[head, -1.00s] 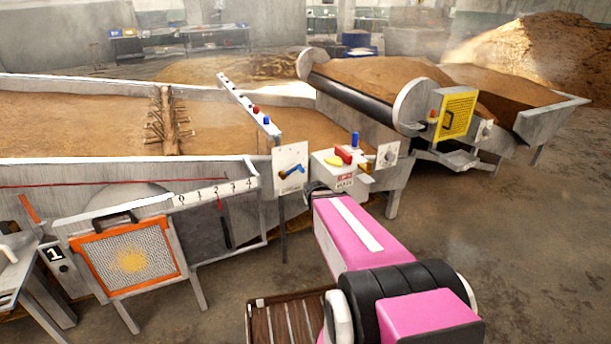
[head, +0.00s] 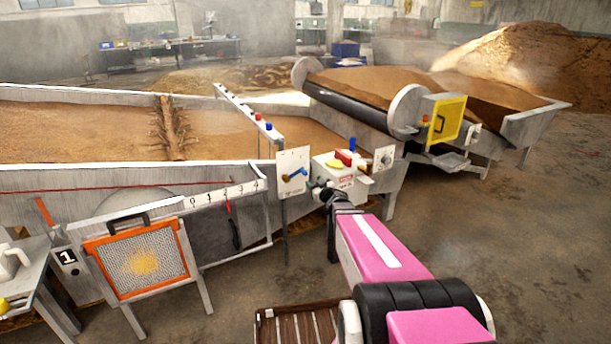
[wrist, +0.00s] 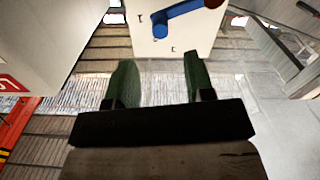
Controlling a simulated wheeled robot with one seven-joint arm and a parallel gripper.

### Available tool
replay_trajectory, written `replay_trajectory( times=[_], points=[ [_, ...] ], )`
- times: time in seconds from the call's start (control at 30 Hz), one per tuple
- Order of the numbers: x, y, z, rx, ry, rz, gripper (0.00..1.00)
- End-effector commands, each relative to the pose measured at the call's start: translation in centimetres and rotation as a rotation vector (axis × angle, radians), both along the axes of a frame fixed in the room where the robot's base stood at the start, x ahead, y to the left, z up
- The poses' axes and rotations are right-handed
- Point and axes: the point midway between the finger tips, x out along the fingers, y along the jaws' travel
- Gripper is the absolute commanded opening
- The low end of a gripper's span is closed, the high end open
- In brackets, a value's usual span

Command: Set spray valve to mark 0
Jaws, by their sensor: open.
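The spray valve is a blue lever (head: 294,175) on a white upright plate (head: 292,160) beside the trough. In the wrist view the blue lever (wrist: 180,18) is bent, with a dark red end, and lies across the white plate (wrist: 160,38) at the top. Small dark marks show on the plate, but I cannot read them. My gripper (wrist: 160,78) is open and empty, its two green fingers apart, pointing towards the plate just below the lever and not touching it. In the head view my gripper (head: 318,190) is just right of the plate, partly hidden by my arm.
A white control box (head: 335,178) with a yellow disc and red switch stands close right of the plate. A numbered scale (head: 222,194) with a red pointer runs along the trough (head: 100,176). An orange-framed screen (head: 140,258) stands front left. The floor (head: 490,250) at right is clear.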

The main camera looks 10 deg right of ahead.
Motion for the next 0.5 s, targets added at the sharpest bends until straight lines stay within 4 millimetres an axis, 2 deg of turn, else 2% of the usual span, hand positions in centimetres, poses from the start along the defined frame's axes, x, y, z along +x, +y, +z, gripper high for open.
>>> replay_trajectory(
  times=[0.5],
  points=[
    [8.2, 2.6, -0.1, -0.001, 0.0, 0.0, 0.48]
  ],
)
